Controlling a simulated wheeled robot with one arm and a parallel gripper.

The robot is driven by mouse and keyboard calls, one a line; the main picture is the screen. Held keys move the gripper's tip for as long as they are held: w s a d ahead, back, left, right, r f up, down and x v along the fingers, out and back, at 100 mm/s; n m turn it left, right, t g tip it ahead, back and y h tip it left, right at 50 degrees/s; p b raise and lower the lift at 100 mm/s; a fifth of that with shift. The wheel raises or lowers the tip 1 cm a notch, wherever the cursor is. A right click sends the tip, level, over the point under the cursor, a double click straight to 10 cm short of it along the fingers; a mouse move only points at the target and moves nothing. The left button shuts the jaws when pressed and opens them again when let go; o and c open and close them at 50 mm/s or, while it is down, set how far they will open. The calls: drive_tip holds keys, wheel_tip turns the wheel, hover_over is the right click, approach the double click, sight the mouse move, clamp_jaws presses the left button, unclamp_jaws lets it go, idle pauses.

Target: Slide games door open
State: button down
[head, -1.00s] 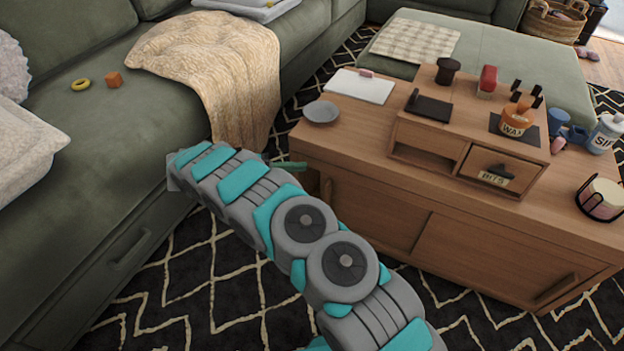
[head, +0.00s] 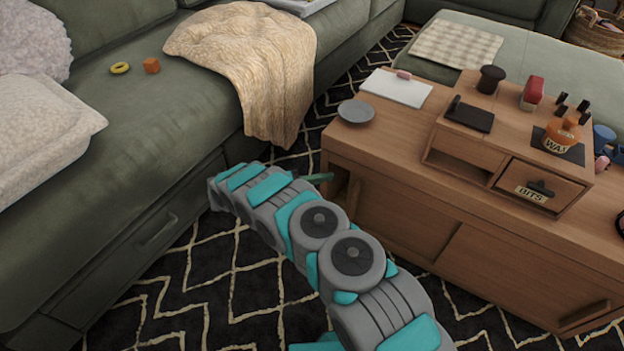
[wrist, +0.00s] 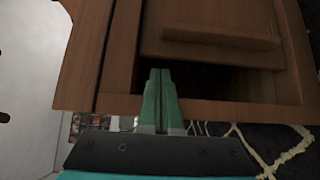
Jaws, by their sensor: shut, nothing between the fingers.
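The wooden coffee table (head: 420,200) has sliding doors along its low front. The left door (head: 400,220) has an upright bar handle (head: 354,193) near its left edge, with a dark gap beside it at the table's left end. I see no label naming the games door. In the wrist view a door panel (wrist: 205,52) with a bar handle (wrist: 222,36) borders a dark opening. My gripper (head: 328,177) is at this left end, with green fingers shut and empty. In the wrist view the fingertips (wrist: 160,72) are at the opening, beside a wooden upright; contact is unclear.
The green sofa (head: 150,130) stands close on the left of my arm, with a blanket (head: 255,65) draped over its edge. A grey dish (head: 356,112) sits at the table's near left corner. The patterned rug (head: 230,290) is clear in front.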

sight(358, 179)
drive_tip(key=d, duration=0.4)
drive_tip(key=shift+s+d, duration=0.1)
drive_tip(key=shift+s, duration=0.05)
drive_tip(key=shift+s+d, duration=0.75)
drive_tip(key=shift+d, duration=0.3)
drive_tip(key=shift+d, duration=0.1)
